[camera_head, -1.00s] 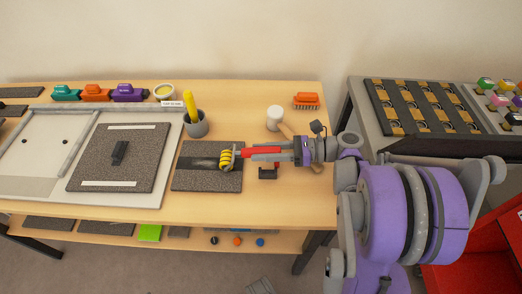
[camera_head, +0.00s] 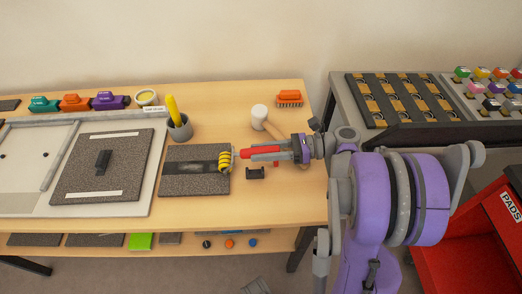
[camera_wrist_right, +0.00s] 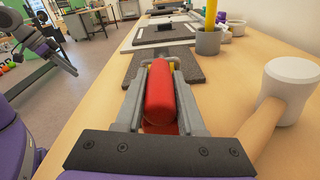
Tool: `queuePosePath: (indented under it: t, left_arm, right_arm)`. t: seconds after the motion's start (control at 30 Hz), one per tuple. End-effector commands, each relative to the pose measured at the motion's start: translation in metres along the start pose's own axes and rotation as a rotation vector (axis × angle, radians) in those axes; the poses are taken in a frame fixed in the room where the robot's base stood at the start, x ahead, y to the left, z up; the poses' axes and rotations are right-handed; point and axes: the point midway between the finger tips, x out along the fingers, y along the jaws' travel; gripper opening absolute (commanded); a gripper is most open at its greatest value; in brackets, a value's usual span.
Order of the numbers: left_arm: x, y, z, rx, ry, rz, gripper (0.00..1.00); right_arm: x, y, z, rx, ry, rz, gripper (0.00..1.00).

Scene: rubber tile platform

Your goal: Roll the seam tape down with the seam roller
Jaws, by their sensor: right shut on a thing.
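The seam roller has a red handle (camera_head: 262,151) and a yellow-and-black striped wheel (camera_head: 225,160). My right gripper (camera_head: 252,152) is shut on the handle, which shows between the fingers in the right wrist view (camera_wrist_right: 160,92). The wheel is at the right end of a dark seam tape strip (camera_head: 188,167), near the right edge of the speckled grey tile (camera_head: 195,186). Contact between wheel and tape is unclear. What seems to be my left arm (camera_wrist_right: 42,38) shows at upper left in the wrist view; its jaws are too small to read.
A grey cup (camera_head: 180,128) with a yellow tool stands behind the tile. A white-headed mallet (camera_head: 259,113) and an orange brush (camera_head: 289,98) lie at the back right. A small black holder (camera_head: 255,173) sits just right of the tile. The table front is clear.

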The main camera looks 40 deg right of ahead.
Motion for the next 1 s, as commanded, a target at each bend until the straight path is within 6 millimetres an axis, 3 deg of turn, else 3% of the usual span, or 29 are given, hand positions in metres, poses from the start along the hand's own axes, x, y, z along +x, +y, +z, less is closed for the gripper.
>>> queuePosePath:
  t: [0.53, 1.0]
  left_arm:
    - [-0.004, 0.0, -0.001, 0.0, 0.001, 0.0, 0.5]
    - [-0.004, 0.0, -0.002, 0.0, 0.001, 0.0, 0.5]
  right_arm:
    - [0.032, 0.001, 0.003, 0.001, 0.006, -0.001, 0.0]
    - [0.038, 0.001, 0.004, 0.0, 0.003, 0.001, 0.0]
